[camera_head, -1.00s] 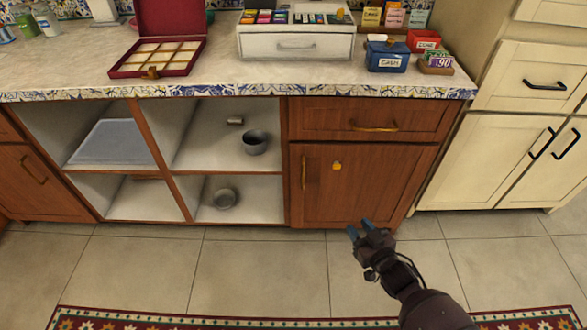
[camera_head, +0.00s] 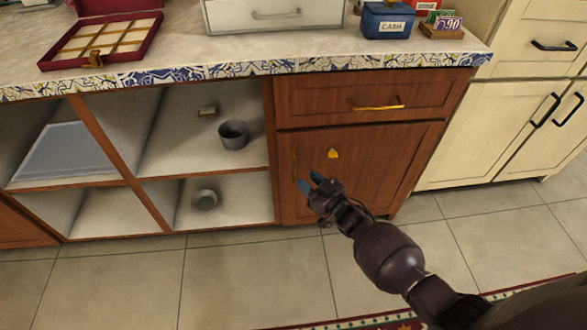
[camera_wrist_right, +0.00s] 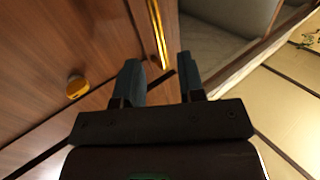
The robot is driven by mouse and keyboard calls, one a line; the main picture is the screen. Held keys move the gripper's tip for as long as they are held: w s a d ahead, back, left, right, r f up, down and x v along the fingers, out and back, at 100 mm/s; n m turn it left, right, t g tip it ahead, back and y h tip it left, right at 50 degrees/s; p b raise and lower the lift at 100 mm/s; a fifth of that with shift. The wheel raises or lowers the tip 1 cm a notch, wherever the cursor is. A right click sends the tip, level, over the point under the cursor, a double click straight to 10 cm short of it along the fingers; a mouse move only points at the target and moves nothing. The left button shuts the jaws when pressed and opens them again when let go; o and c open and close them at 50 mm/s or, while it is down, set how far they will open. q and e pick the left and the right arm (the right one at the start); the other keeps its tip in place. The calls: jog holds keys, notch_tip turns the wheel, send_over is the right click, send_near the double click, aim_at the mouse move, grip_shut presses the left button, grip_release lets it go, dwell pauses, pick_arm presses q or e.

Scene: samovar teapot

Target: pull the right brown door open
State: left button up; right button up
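The right brown door (camera_head: 390,165) is shut in the counter front, below a brown drawer (camera_head: 365,104). Its upright brass handle (camera_head: 295,166) is at the door's left edge and also shows in the right wrist view (camera_wrist_right: 158,36). My right gripper (camera_head: 310,183) is in front of the door's lower left part, close to the handle. In the right wrist view its two fingers (camera_wrist_right: 160,75) are apart and nothing is between them; the handle lies beyond the fingertips. My left gripper is not in view.
A small yellow knob-like piece (camera_head: 333,154) is on the door face. Open shelves with a grey pot (camera_head: 233,134) are to the left. Cream cabinets (camera_head: 490,135) stand to the right. The tiled floor (camera_head: 250,275) in front is clear, with a patterned rug (camera_head: 400,320) nearer.

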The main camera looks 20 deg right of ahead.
aim_at(295, 182)
jog(key=shift+b+x, duration=0.8)
jog(key=shift+x, duration=2.4)
jog(key=shift+c, duration=0.4)
grip_shut()
